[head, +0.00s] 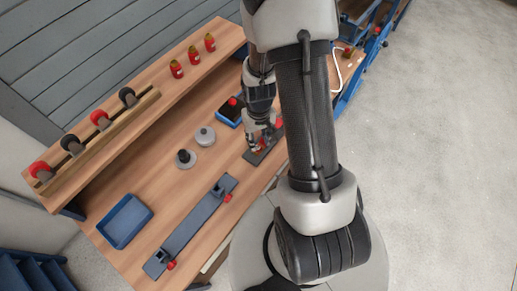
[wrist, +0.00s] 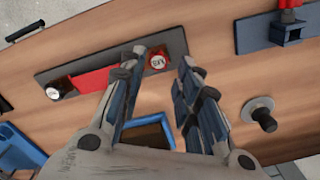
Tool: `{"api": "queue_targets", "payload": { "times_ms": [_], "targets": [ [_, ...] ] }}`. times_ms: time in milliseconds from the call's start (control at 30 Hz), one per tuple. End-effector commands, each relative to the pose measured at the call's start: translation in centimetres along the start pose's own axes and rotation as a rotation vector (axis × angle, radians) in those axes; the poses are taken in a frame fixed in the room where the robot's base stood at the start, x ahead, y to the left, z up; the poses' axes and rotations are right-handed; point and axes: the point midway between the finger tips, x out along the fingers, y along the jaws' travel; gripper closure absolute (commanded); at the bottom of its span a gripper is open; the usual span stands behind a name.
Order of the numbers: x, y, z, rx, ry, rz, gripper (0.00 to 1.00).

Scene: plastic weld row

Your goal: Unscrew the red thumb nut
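A dark grey base plate (wrist: 100,72) lies on the wooden bench with a red strip (wrist: 92,78) across its middle. A small red round nut with a marked pale top (wrist: 157,60) sits at the plate's right part in the wrist view. A similar round piece with a pale top (wrist: 58,89) sits at its left end. My gripper (wrist: 163,60) is open, its fingertips either side of the right nut, with a visible gap on the right. Whether the left finger touches it, I cannot tell. In the head view my gripper (head: 262,136) is over the plate (head: 262,152), partly hiding it.
A blue open box (wrist: 150,132) lies beneath my fingers' rear part. A grey disc with a dark knob (wrist: 262,113) stands to the right. In the head view, a long grey fixture (head: 195,227) and a blue tray (head: 125,221) lie nearer the front, with bare bench between.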

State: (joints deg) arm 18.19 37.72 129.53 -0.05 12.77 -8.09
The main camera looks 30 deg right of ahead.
Motion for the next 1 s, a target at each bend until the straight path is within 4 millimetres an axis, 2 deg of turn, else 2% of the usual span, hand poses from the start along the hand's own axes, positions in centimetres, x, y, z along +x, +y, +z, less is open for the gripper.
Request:
{"api": "queue_targets", "payload": {
  "times_ms": [33, 200, 400, 800, 1000],
  "targets": [
    [1.4, 0.0, 0.1, 0.0, -0.003, 0.0, 0.69],
    [4.5, 0.0, 0.1, 0.0, -0.002, 0.0, 0.69],
    [6.7, 0.0, 0.0, 0.0, 0.0, 0.0, 0.69],
    [7.4, 0.0, 0.0, 0.0, 0.001, 0.0, 0.69],
    [7.3, 0.0, 0.0, 0.0, 0.001, 0.0, 0.81]
  ]
}}
